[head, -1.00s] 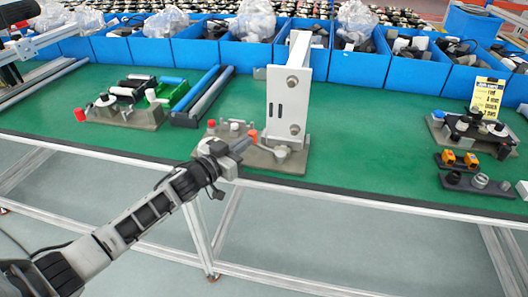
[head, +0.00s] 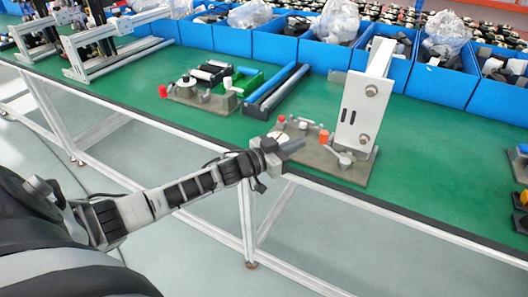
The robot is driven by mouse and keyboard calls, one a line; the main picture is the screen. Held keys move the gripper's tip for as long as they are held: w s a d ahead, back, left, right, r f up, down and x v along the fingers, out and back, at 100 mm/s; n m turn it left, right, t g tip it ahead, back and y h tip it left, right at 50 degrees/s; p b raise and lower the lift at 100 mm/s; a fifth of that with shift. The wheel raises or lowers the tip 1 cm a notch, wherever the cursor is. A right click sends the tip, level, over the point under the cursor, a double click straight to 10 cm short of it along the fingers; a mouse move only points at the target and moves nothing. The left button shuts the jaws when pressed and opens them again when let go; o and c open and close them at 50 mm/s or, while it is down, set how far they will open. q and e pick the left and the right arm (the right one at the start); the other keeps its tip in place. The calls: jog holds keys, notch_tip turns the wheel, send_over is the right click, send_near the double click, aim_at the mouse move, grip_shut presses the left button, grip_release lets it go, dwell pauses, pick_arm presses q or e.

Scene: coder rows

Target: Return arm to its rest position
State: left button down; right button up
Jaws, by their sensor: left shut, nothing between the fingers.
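My left arm comes in from the lower left in the head view. My left gripper (head: 290,146) is shut and empty. In the picture it lies at the front edge of the green workbench (head: 430,199), overlapping the left part of a grey-brown fixture base (head: 351,172). A tall white plate with slots (head: 362,110) stands upright on that base. A small orange-red cylinder (head: 324,137) and a red knob sit on the base just right of the gripper. Whether the fingers touch the fixture I cannot tell. My right gripper is out of view.
Blue bins (head: 327,59) with parts and plastic bags line the back. Another fixture (head: 193,94) and blue and green rails (head: 276,88) lie left of centre. White frames (head: 100,46) stand at the far left. Bench right of the plate is mostly clear.

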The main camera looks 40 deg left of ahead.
pick_arm(q)
jog(key=v, duration=0.9)
jog(key=shift+a, duration=0.4)
jog(key=shift+w+d+f, duration=0.1)
jog(key=s+d+f+n+g+y, duration=0.1)
jog(key=s+d+f+g+y, duration=0.1)
jog(key=s+d+f, duration=0.5)
jog(key=s+d+f+n+g+y, duration=0.1)
jog(key=s+d+f+g+y, duration=0.1)
jog(key=s+d+f+g, duration=0.2)
jog(key=s+d+f, duration=0.3)
jog(key=s+d, duration=0.4)
jog(key=s, duration=0.1)
jog(key=shift+s+d+f, duration=0.1)
jog(key=shift+f, duration=0.05)
